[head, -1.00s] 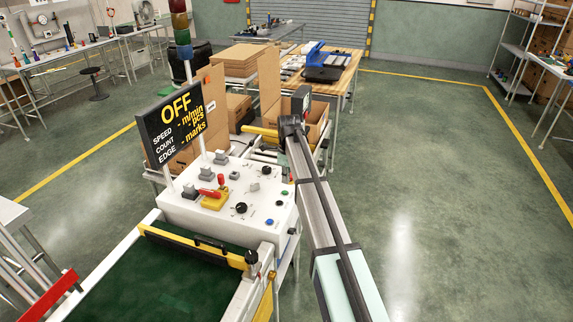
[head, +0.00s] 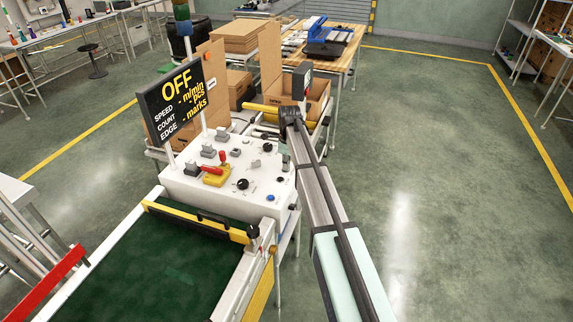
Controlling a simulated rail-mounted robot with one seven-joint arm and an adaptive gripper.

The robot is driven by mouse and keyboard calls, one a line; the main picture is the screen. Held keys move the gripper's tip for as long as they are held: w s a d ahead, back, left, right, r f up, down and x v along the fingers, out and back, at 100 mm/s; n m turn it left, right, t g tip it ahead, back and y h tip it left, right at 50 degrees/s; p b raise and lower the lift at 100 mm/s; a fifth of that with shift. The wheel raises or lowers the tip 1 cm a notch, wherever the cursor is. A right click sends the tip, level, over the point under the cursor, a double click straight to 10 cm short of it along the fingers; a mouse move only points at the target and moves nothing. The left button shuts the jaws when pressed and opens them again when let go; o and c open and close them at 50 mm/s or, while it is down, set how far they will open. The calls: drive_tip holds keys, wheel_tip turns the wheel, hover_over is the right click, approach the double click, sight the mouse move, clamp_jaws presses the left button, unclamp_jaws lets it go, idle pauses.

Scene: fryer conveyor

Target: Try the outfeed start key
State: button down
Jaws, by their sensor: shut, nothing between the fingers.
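The white control panel (head: 230,199) stands at the head of the green belt. On it are several grey block switches (head: 208,151), a red-handled switch on a yellow base (head: 215,178), a black knob (head: 242,184) and a blue button (head: 270,198). Labels are too small to read, so I cannot tell which is the outfeed start key. My gripper (head: 284,157) is shut and empty by the panel's far right edge. It is small and partly hidden by my arm; contact cannot be told.
Behind the panel are a yellow roller (head: 262,113) and open cardboard boxes (head: 318,100). A wooden table (head: 345,50) with a blue-and-black machine stands farther back. The green belt (head: 150,265) lies in front. Green floor is clear on the right.

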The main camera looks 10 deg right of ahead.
drive_tip(key=shift+s+f, duration=0.25)
drive_tip(key=shift+f, duration=0.3)
wheel_tip(320, 180, up, 15)
drive_tip(key=shift+w+d, duration=0.2)
drive_tip(key=shift+d, duration=0.15)
idle(0.4)
drive_tip(key=s+d+p, duration=0.2)
drive_tip(key=s+d, duration=0.4)
drive_tip(key=d, duration=0.5)
drive_tip(key=s+d+p, duration=0.3)
drive_tip(key=s+d, duration=0.3)
drive_tip(key=d, duration=0.5)
idle(0.6)
